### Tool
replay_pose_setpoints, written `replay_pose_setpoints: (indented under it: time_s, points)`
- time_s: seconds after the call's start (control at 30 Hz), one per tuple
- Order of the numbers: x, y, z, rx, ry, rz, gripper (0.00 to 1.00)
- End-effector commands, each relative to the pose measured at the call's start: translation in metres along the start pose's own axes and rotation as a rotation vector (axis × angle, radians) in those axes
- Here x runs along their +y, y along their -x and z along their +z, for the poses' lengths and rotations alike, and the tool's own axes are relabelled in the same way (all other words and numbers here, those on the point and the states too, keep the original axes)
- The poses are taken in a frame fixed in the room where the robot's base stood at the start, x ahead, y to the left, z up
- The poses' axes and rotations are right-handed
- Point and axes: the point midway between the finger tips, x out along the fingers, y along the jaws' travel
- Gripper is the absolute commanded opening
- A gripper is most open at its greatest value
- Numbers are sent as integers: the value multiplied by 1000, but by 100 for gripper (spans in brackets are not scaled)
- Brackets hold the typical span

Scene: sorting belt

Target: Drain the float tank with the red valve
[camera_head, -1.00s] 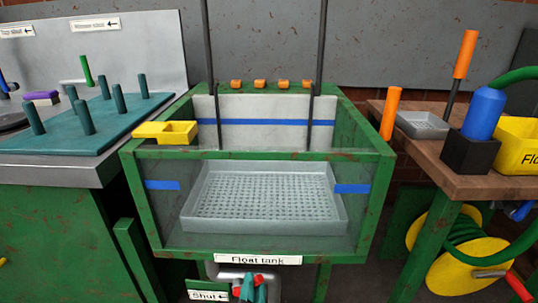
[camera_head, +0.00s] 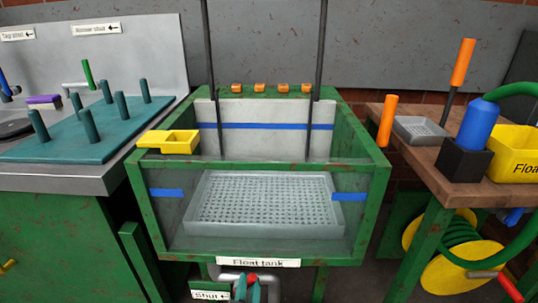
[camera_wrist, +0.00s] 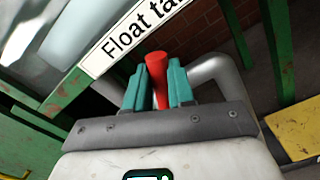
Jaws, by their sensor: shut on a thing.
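The float tank (camera_head: 260,257) is a green-framed, clear-fronted tank with a grey perforated tray (camera_head: 265,205) inside and a blue line around it. The red valve (camera_head: 251,277) is at the drain pipe (camera_head: 230,273) under the tank's front, mostly hidden in the head view. In the wrist view the red valve handle (camera_wrist: 157,78) stands between the teal fingers of my gripper (camera_wrist: 157,88), which are shut on it. My gripper also shows at the bottom edge of the head view (camera_head: 247,292). The "Shut" label (camera_head: 211,295) is left of it.
A teal peg board (camera_head: 70,135) stands on the left counter. The right bench (camera_head: 455,178) holds a blue bottle (camera_head: 478,127) and a yellow bin (camera_head: 513,150), with a hose reel (camera_head: 455,275) below.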

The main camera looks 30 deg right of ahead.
Motion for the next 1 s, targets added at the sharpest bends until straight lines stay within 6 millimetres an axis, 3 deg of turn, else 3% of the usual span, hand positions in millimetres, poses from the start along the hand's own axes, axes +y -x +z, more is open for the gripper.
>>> replay_pose_setpoints:
  time_s: [0.17,0.6,1.0]
  points:
    - [3,2,-1,4,8,6,0]
    - [17,1,-3,5,249,5,0]
    - [20,1,-3,4,289,5,0]
